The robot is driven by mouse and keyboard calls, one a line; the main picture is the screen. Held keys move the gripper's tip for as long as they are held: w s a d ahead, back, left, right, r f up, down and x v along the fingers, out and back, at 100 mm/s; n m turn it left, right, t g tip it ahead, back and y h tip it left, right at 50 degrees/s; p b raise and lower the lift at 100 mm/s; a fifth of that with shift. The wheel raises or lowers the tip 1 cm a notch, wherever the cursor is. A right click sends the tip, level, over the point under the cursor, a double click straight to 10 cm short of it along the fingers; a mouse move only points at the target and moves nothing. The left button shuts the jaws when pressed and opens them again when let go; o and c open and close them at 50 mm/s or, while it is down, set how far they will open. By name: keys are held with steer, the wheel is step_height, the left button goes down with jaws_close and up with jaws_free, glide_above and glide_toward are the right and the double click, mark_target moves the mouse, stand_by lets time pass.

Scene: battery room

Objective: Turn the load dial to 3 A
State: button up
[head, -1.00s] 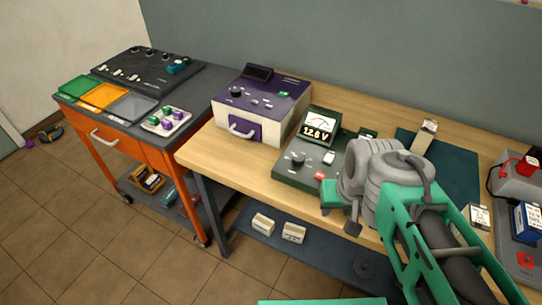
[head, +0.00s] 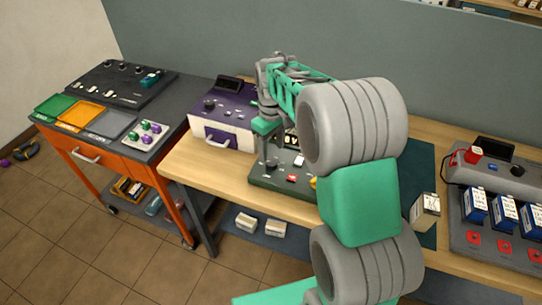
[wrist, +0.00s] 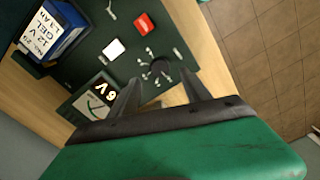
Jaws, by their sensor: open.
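The load dial (wrist: 160,68) is a dark round knob on a dark green tester panel (wrist: 97,62), ringed by small pale marks I cannot read. In the head view the panel (head: 262,182) sits on the wooden bench, and my arm partly covers it. My gripper (wrist: 162,78) is open, with its two dark fingers on either side of the dial in the picture. Contact and the dial's setting cannot be told. In the head view my gripper (head: 272,150) points down over the panel's left part.
A white switch (wrist: 113,47) and a red switch (wrist: 143,22) lie near the dial. A blue battery (wrist: 55,32) stands by the meter. A purple-topped unit (head: 222,112) is left of the panel. More batteries (head: 475,205) stand far right.

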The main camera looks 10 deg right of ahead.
mark_target(271, 162)
step_height(271, 162, down, 6)
steer(key=shift+r+p, duration=0.1)
steer(key=shift+p, duration=0.35)
jaws_close()
